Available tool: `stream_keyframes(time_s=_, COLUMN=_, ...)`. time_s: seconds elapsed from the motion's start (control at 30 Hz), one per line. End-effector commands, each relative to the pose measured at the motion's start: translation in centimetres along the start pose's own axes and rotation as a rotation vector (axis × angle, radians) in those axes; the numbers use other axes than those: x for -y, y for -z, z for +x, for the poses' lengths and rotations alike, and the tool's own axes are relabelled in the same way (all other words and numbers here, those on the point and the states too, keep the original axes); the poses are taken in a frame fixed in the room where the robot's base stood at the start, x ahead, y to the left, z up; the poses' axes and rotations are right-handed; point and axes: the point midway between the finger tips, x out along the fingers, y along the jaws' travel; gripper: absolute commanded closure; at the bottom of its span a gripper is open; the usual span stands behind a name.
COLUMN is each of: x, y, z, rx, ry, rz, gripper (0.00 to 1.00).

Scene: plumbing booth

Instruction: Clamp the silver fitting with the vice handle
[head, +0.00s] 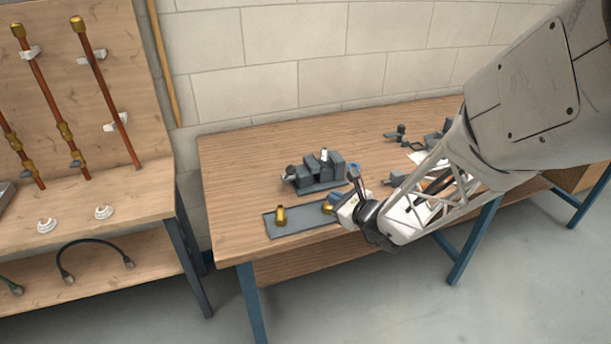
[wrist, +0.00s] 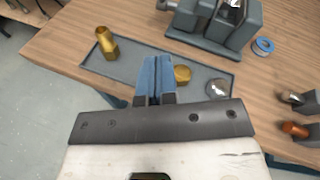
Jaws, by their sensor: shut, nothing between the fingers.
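The grey vice (head: 318,178) stands on the wooden bench, and its near part shows at the top of the wrist view (wrist: 215,35). A silver fitting (head: 324,155) sits upright between its jaws; it is cut off at the top of the wrist view (wrist: 236,4). I cannot tell how tightly the jaws hold it. The vice handle (head: 290,174) is at the vice's left end; part of that end shows in the wrist view (wrist: 168,5). My gripper (head: 334,198) is shut and empty, its blue fingertips (wrist: 156,62) over the tray, in front of the vice.
A grey tray (head: 297,226) holds a tall brass fitting (wrist: 106,42), a short brass one (wrist: 182,74) and a round silver piece (wrist: 217,88). A blue-rimmed roll (wrist: 263,46) lies right of the vice. Other tools (wrist: 298,97) lie farther right. The bench's left end is clear.

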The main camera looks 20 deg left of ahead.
Motion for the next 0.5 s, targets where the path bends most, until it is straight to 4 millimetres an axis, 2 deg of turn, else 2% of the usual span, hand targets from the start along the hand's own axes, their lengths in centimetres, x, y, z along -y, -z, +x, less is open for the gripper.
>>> stream_keyframes(time_s=0.27, x=0.0, y=0.0, z=0.1, rx=0.0, ry=-0.001, rz=-0.001, gripper=1.0)
stream_keyframes(time_s=0.5, x=0.0, y=0.0, z=1.2, rx=0.0, ry=-0.001, rz=0.0, gripper=1.0)
